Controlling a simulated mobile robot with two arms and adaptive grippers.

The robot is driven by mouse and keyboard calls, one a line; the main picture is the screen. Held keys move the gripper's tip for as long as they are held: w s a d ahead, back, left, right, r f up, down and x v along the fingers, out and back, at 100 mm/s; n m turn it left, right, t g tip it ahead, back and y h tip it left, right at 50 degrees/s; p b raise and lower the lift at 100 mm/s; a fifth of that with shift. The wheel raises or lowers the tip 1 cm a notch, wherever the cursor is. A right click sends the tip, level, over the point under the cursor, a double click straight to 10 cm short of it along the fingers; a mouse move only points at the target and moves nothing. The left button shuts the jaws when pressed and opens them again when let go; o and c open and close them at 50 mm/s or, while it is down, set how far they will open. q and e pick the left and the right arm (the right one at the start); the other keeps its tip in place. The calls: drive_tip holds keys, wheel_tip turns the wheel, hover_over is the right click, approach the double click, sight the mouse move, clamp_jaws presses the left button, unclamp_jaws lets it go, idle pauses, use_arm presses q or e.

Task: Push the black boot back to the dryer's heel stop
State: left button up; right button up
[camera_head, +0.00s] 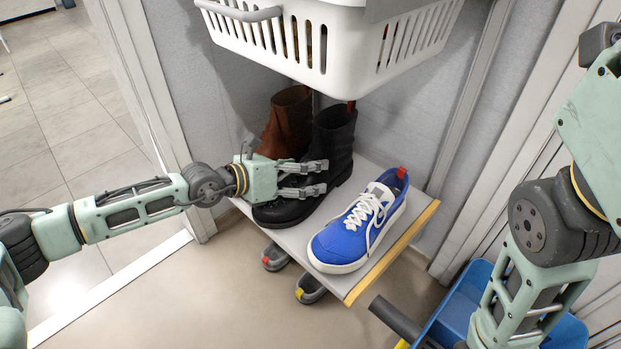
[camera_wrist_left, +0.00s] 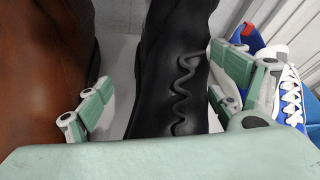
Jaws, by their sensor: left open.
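The black boot (camera_head: 338,135) stands upright on the grey dryer shelf (camera_head: 393,236), between a brown boot (camera_head: 287,122) and a blue shoe. Its toe points to the front left. My left gripper (camera_head: 326,177) is open, with its fingers reaching across the black boot's front. In the left wrist view, the black boot (camera_wrist_left: 165,75) lies between the spread fingers (camera_wrist_left: 165,88); I cannot tell whether they touch it. No heel stop can be made out; the area behind the boot is hidden. My right arm shows at the right, but its gripper is out of view.
The blue shoe (camera_head: 364,222) with white laces stands close right of the gripper. A white basket (camera_head: 345,45) hangs low over the boot tops. Two grey feet (camera_head: 311,289) show under the shelf front. A blue bin (camera_head: 455,300) stands at the lower right.

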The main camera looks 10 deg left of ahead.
use_arm(q)
drive_tip(key=shift+c, duration=0.5)
drive_tip(key=c, duration=1.7)
drive_tip(key=shift+c, duration=0.3)
drive_tip(key=shift+r, duration=0.1)
